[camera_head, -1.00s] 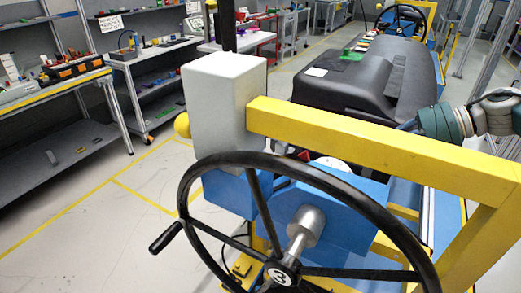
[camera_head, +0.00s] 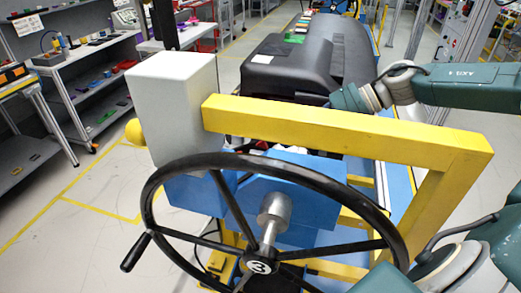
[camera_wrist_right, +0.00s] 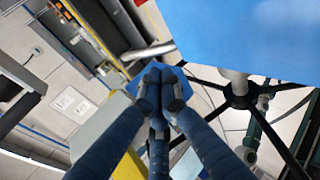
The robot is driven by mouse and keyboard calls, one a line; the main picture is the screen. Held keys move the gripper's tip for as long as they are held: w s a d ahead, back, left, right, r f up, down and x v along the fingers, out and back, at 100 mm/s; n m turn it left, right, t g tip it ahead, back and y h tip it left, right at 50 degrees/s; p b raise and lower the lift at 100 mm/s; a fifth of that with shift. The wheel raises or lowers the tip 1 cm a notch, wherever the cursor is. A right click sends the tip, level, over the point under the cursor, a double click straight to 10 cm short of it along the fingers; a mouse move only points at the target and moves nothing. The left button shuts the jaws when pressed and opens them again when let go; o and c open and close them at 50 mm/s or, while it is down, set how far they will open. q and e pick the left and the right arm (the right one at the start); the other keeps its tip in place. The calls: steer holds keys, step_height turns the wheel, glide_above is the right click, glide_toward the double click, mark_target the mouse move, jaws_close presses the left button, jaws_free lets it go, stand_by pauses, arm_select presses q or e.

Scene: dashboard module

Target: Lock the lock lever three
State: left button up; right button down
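The black handwheel (camera_head: 258,268) marked 3 stands in front, with its side handle (camera_head: 135,252) at lower left. Behind it are the blue housing (camera_head: 285,180) and the grey-white box (camera_head: 172,95), which has a yellow knob (camera_head: 134,132) on its left. I cannot clearly make out a lock lever. A metal rod (camera_wrist_right: 148,51) shows near the fingertips. My left gripper does not show.
The yellow beam runs right from the box to a slanted post (camera_head: 440,205), close to my right arm. A black dashboard (camera_head: 315,60) lies behind it. Shelving (camera_head: 90,75) stands at the left, with open floor (camera_head: 75,190) before it.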

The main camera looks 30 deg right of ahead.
steer(key=x, duration=0.5)
steer(key=shift+w+a+f, duration=0.1)
steer(key=shift+a+f, duration=0.05)
steer(key=shift+f, duration=0.1)
steer(key=shift+x, duration=1.1)
steer(key=shift+w+a+f, duration=0.3)
steer(key=shift+w+a, duration=0.05)
steer(key=shift+a, duration=0.05)
steer(key=shift+r, duration=0.1)
